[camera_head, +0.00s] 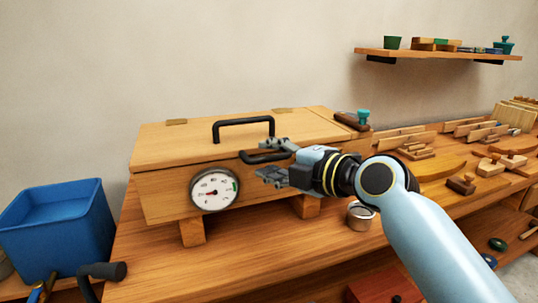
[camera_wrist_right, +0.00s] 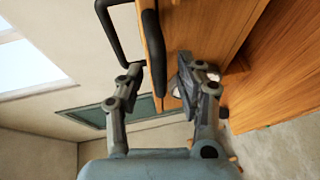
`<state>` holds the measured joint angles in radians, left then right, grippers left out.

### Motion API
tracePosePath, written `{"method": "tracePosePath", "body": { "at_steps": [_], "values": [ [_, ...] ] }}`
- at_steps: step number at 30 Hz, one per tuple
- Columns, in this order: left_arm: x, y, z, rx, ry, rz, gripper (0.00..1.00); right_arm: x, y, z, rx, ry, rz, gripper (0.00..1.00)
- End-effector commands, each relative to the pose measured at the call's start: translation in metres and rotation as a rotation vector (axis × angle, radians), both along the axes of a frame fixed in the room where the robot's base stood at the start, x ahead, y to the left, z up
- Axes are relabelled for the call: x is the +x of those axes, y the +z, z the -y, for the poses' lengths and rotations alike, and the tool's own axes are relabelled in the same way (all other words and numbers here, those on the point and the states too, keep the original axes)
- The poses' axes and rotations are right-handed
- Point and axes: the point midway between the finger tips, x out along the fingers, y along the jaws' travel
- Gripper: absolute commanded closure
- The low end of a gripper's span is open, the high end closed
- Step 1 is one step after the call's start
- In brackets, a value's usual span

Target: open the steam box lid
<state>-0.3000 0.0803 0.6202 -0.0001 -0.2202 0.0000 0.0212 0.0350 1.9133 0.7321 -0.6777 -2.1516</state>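The wooden steam box (camera_head: 160,205) stands on the bench in the head view. Its lid (camera_head: 175,145) looks shut, with a tall black handle (camera_head: 243,122) on top. A second black bar handle (camera_head: 252,158) sits at the upper front edge, right of the round gauge (camera_head: 214,190). My right gripper (camera_head: 265,159) is open at this front handle, one finger above and one below in the picture. In the right wrist view the gripper (camera_wrist_right: 165,80) has its fingers apart, with the dark bar (camera_wrist_right: 153,50) between them and gaps on both sides. My left gripper is not in view.
A blue bin (camera_head: 58,225) stands left of the box. A small metal tin (camera_head: 360,214) is under my right arm. A teal-knobbed tool (camera_head: 360,118) is behind the box's right end. Wooden pieces (camera_head: 470,180) cover the right bench. A shelf (camera_head: 435,53) hangs above.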

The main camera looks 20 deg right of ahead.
Motion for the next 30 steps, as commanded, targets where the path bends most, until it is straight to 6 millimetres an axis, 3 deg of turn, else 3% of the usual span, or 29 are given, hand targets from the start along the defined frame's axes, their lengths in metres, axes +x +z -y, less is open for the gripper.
{"method": "tracePosePath", "body": {
  "at_steps": [11, 19, 30],
  "values": [
    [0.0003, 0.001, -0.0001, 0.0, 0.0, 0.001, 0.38, 0.0064, -0.0017, -0.0032, 0.0, 0.0, -0.001, 0.64],
    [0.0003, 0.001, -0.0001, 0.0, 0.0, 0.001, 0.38, 0.0062, -0.0017, -0.0031, 0.0, 0.0, -0.001, 0.99],
    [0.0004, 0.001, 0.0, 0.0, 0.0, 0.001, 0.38, 0.0062, -0.0015, -0.003, 0.001, 0.0, 0.0, 1.0]
  ]
}}
